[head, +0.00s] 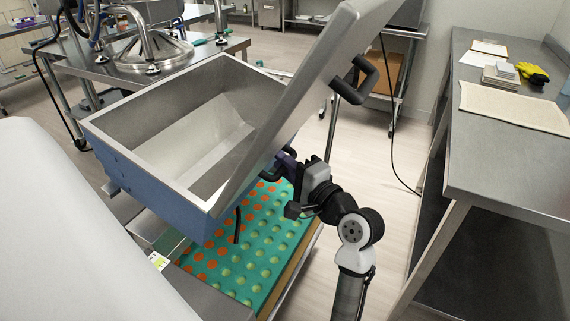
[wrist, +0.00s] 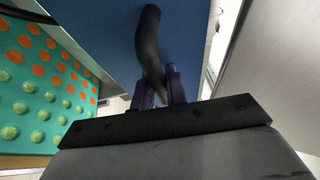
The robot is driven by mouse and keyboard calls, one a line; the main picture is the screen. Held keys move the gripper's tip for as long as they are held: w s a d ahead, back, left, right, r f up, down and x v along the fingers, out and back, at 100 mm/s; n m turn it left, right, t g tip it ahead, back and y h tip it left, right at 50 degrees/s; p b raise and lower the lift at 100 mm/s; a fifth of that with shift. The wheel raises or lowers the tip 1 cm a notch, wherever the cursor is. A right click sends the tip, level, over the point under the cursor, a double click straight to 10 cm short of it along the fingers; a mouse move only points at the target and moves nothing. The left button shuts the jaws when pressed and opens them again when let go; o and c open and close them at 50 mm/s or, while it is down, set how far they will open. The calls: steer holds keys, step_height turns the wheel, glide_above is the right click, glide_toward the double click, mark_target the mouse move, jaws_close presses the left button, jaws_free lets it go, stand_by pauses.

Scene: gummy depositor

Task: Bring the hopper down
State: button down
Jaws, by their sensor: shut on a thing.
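The hopper (head: 150,180) is a steel, open-topped bin with blue outer sides, left of centre in the head view. It sits raised over a green mould tray and looks tilted. Its blue wall also fills the top of the wrist view (wrist: 105,35). A black curved handle (wrist: 149,45) stands out from that wall. My gripper (head: 287,162) is at the hopper's right side, and its purple fingers also show in the wrist view (wrist: 160,85). They are shut on the lower end of this handle. The hopper's underside is mostly hidden.
A grey lid panel (head: 290,95) with a black handle (head: 355,80) stands steeply just above my gripper. The green mould tray (head: 270,245) with orange and green cavities lies below the hopper. A steel table (head: 500,150) stands at right, with open floor between.

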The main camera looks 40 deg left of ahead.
stand_by(0.8)
steer(key=p, duration=0.1)
steer(key=r+p, duration=0.1)
steer(key=p, duration=0.1)
steer(key=shift+a+r+h, duration=0.2)
steer(key=shift+a+h, duration=0.05)
steer(key=shift+h, duration=0.15)
steer(key=a+p, duration=0.2)
steer(key=p, duration=0.1)
steer(key=s+a+r+n+h+p, duration=0.1)
steer(key=p, duration=0.1)
steer(key=shift+d, duration=0.1)
steer(key=c, duration=1.7)
jaws_free()
